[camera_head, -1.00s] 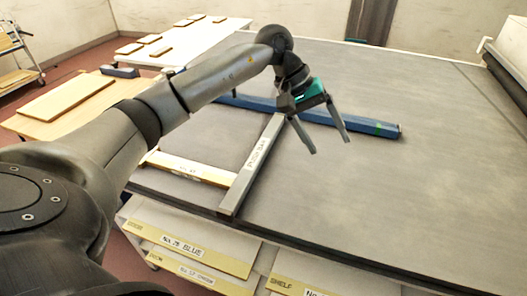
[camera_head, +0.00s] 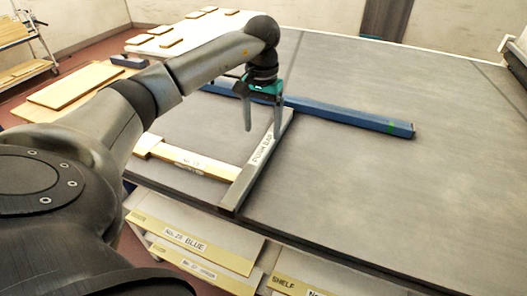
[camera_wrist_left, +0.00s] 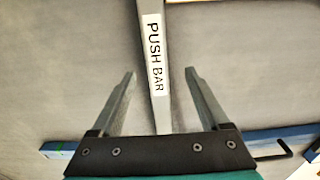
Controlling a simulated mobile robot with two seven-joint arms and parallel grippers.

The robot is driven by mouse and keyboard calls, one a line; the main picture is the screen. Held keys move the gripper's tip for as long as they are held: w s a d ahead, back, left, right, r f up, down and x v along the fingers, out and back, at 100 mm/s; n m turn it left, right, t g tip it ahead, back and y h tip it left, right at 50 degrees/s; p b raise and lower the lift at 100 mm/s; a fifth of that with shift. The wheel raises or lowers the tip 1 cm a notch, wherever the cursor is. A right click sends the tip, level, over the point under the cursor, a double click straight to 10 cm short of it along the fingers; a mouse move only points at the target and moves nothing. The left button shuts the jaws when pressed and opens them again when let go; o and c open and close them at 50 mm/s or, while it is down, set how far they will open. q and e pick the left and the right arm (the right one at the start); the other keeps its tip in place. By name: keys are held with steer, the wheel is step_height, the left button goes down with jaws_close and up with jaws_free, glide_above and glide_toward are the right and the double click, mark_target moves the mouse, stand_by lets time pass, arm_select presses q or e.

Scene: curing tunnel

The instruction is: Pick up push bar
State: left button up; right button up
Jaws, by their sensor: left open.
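The push bar (camera_head: 256,164) is a long grey bar with a white "PUSH BAR" label, lying on the dark grey table. Its near end is close to the table's front edge and its far end is by a blue bar. My left gripper (camera_head: 264,127) is open and empty, pointing down over the far part of the push bar. In the left wrist view, the push bar (camera_wrist_left: 151,15) runs lengthwise between the two spread fingers (camera_wrist_left: 160,72). I cannot tell how high the fingers are above it. My right gripper is not in view.
The blue bar (camera_head: 350,117) with a green mark lies across the table behind the push bar. A wooden piece (camera_head: 205,165) with a label meets the push bar's left side. The table's right side is clear. Labelled shelf boards (camera_head: 195,244) sit below the front edge.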

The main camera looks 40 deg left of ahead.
mark_target(263, 148)
arm_select(q)
steer(key=shift+s+d+f+b, duration=0.1)
steer(key=shift+d+f+b, duration=0.1)
steer(key=shift+f, duration=1.3)
steer(key=shift+d+f+b, duration=0.1)
steer(key=shift+f+b, duration=0.1)
steer(key=shift+f, duration=1.25)
jaws_close()
steer(key=shift+r, duration=0.1)
